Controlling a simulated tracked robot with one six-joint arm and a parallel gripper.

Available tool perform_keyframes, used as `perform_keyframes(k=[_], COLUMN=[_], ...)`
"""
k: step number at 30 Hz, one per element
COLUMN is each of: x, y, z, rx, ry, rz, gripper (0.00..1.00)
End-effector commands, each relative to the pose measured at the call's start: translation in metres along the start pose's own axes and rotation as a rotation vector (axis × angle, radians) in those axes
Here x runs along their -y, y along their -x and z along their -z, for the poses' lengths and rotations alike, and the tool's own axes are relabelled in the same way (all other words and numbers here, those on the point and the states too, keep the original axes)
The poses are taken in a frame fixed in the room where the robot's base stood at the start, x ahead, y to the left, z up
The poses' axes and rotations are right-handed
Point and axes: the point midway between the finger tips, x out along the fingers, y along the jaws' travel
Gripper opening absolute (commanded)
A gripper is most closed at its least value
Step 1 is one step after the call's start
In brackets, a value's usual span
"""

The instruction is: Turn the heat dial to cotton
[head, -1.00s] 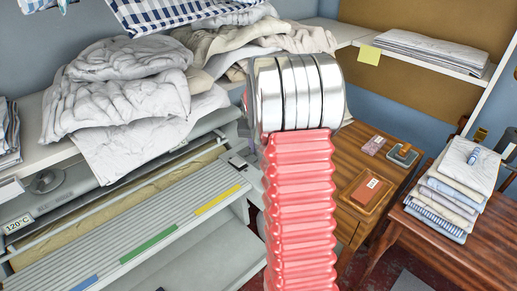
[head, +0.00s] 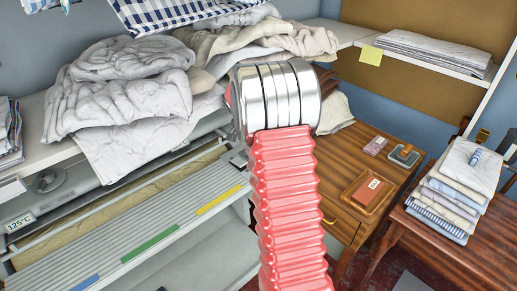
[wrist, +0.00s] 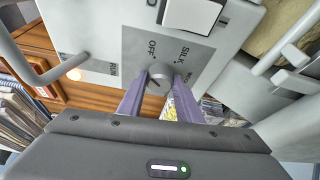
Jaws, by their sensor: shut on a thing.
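The heat dial (wrist: 160,72) is a small round grey knob on a grey panel (wrist: 205,57) in the wrist view. The words OFF and SILK are printed beside it; another label is partly hidden, and I cannot read a cotton mark. My gripper (wrist: 160,84) has its two purple fingers on either side of the knob, shut on it. The knob's exact pointing direction is hard to make out. In the head view my arm hides the dial and gripper. The temperature display (head: 20,221) on the ironer reads 125°C.
A white rocker switch (wrist: 191,15) sits close to the dial. A grey bar (wrist: 62,72) runs near the panel's left side. Crumpled linen (head: 115,95) lies on the shelf above the ironer. A wooden cabinet (head: 375,160) and folded laundry (head: 458,185) stand at right.

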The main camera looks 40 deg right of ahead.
Motion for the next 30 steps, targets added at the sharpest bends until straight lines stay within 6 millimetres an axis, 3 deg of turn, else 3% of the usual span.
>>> perform_keyframes(k=[19, 20, 27, 30], x=[-0.0003, -0.0003, 0.0002, 0.0003], y=[-0.0021, -0.0021, -0.0013, -0.0009], z=[-0.004, -0.004, -0.0022, -0.0016], rx=[0.008, 0.008, 0.005, 0.004], ry=[-0.068, -0.068, -0.068, -0.068], rz=[-0.033, -0.033, -0.031, -0.03], gripper=[0.09, 0.32, 0.49, 0.5])
